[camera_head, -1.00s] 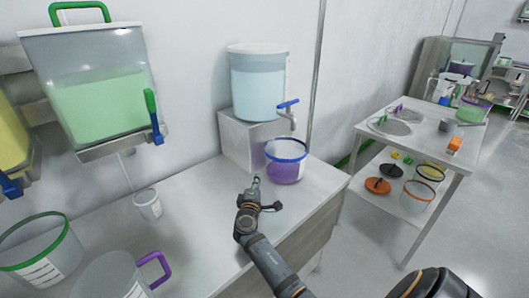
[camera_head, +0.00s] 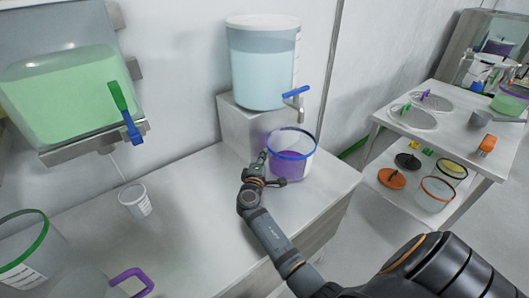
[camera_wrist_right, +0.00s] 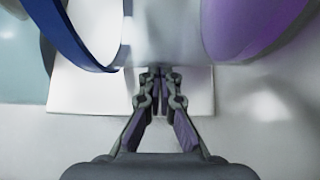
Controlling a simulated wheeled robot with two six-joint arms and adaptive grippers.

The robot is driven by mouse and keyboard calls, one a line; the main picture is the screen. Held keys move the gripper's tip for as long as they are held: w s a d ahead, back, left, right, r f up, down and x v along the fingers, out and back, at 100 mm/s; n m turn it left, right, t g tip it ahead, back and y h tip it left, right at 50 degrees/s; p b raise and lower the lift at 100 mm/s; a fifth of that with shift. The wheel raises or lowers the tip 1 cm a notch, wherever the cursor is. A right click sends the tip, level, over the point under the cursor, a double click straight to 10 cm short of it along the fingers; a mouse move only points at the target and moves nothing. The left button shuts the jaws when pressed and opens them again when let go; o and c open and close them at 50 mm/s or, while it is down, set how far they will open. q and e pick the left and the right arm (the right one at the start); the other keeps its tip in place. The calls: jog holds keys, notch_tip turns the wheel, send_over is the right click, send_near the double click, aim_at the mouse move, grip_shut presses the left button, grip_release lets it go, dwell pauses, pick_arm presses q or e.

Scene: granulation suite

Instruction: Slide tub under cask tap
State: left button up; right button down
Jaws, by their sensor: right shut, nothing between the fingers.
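The tub (camera_head: 292,167) has a blue rim, clear walls and purple contents. It stands upright on the counter, just in front of the cask's stand. The cask (camera_head: 262,75) holds pale blue liquid, and its tap (camera_head: 297,100) has a blue handle. In the head view the spout end appears over the tub's back rim; the depth is hard to judge. My right gripper (camera_head: 262,158) is shut and empty at the tub's left side, touching or very close. In the right wrist view its fingertips (camera_wrist_right: 158,73) are together beside the tub wall. My left gripper is out of view.
The cask rests on a white block (camera_head: 238,128). A small white cup (camera_head: 135,200), a green-rimmed tub (camera_head: 28,250) and a purple-handled jug (camera_head: 132,282) stand to the left. The counter between is clear. A side table (camera_head: 455,132) stands right, beyond a gap.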

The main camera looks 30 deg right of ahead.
aim_at(272, 160)
jog(key=shift+w+d+f, duration=0.1)
jog(key=shift+w+d, duration=0.2)
jog(key=shift+d, duration=0.05)
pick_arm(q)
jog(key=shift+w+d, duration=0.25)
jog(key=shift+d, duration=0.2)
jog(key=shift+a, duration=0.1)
pick_arm(e)
jog(key=shift+s+a, duration=0.1)
jog(key=shift+a, duration=0.05)
jog(key=shift+s, duration=0.15)
jog(key=s+d, duration=0.1)
jog(key=s, duration=0.2)
jog(key=shift+d+p, duration=0.35)
jog(key=shift+p, duration=0.05)
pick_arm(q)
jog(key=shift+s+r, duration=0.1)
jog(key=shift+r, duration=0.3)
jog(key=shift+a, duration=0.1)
